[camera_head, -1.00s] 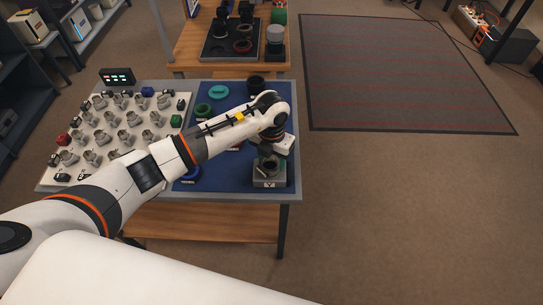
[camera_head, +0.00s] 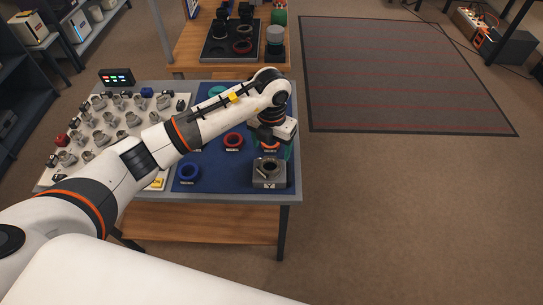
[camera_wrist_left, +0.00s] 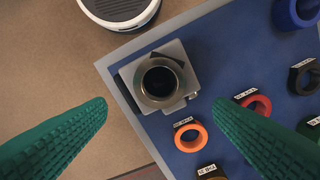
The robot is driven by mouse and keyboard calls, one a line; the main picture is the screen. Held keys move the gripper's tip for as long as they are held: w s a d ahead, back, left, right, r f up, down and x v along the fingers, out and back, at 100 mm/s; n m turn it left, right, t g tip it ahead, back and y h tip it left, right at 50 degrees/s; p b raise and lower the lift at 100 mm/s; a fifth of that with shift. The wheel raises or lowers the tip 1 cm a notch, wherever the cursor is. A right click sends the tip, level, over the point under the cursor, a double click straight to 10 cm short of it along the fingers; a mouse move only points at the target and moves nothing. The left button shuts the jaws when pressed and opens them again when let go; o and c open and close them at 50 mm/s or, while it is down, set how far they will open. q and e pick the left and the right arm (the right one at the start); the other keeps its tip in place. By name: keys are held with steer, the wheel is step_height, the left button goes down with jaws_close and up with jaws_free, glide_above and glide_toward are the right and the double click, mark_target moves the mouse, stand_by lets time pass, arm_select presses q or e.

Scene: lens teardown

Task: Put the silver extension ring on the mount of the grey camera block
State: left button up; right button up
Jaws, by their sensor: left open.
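The grey camera block (camera_head: 269,181) stands at the front right corner of the blue mat; it also shows in the wrist view (camera_wrist_left: 189,62). A silver ring (camera_wrist_left: 150,98) with a dark opening sits at the block's mount. I cannot tell for certain where the extension ring ends and the mount begins. My left gripper (camera_head: 273,148) is just behind and above the block. In the wrist view its two green fingers (camera_wrist_left: 161,105) are spread wide, with nothing between them, and the block lies beyond them. My right gripper is not in view.
On the blue mat (camera_head: 212,176) lie a blue ring (camera_head: 189,171), a red ring (camera_head: 233,140) and an orange ring (camera_wrist_left: 190,136), with labels. A white board (camera_head: 77,125) of several metal parts lies left. The mat's front middle is clear. A second table stands behind.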

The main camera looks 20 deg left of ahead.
mark_target(271, 162)
arm_select(q)
step_height(271, 162, up, 6)
steer(key=shift+b, duration=0.35)
steer(key=shift+r, duration=0.1)
